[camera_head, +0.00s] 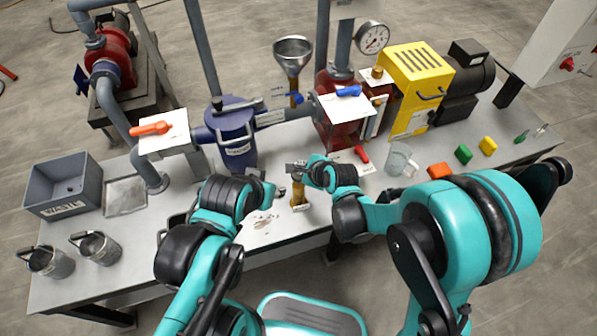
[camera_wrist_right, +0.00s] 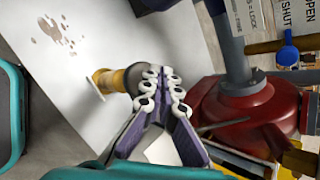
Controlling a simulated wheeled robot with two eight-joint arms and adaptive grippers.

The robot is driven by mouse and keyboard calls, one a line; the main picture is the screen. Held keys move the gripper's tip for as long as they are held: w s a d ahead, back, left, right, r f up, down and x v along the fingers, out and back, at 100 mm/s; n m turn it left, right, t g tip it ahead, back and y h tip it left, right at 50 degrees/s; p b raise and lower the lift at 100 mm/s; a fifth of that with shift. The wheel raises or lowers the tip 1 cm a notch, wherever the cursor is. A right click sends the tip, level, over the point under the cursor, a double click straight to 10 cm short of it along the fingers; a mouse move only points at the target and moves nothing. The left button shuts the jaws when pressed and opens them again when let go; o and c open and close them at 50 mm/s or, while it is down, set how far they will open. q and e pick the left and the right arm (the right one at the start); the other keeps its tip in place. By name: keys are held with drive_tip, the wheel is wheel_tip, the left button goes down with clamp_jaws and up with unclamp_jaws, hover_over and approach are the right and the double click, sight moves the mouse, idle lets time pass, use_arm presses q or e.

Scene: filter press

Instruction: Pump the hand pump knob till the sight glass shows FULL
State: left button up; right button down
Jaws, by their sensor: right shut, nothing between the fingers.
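The hand pump, a brass cylinder (camera_head: 298,194), stands at the table's front edge; in the wrist view its brass body (camera_wrist_right: 108,79) carries a dark rounded knob (camera_wrist_right: 136,77). My right gripper (camera_head: 297,170) is shut and empty over the pump. In the wrist view its closed fingertips (camera_wrist_right: 160,92) overlap the knob's edge; I cannot tell whether they touch it. My left gripper (camera_head: 264,188) is left of the pump, its fingers too small to read. A narrow upright fitting (camera_head: 377,116), perhaps the sight glass, stands right of the red vessel (camera_head: 340,115); its level is unreadable.
A blue strainer pot (camera_head: 234,142), funnel (camera_head: 292,52), pressure gauge (camera_head: 372,38) and yellow motor box (camera_head: 415,78) stand behind. A clear beaker (camera_head: 399,160) and coloured blocks lie right. A grey waste bin (camera_head: 64,187) and metal cups are left. Spilled flakes (camera_head: 263,220) lie beside the pump.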

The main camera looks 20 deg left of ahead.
sight(300, 175)
drive_tip(key=shift+r+p, duration=1.9)
drive_tip(key=shift+r, duration=0.65)
use_arm(q)
wheel_tip(300, 175, up, 4)
drive_tip(key=shift+f, duration=0.1)
clamp_jaws()
idle(0.3)
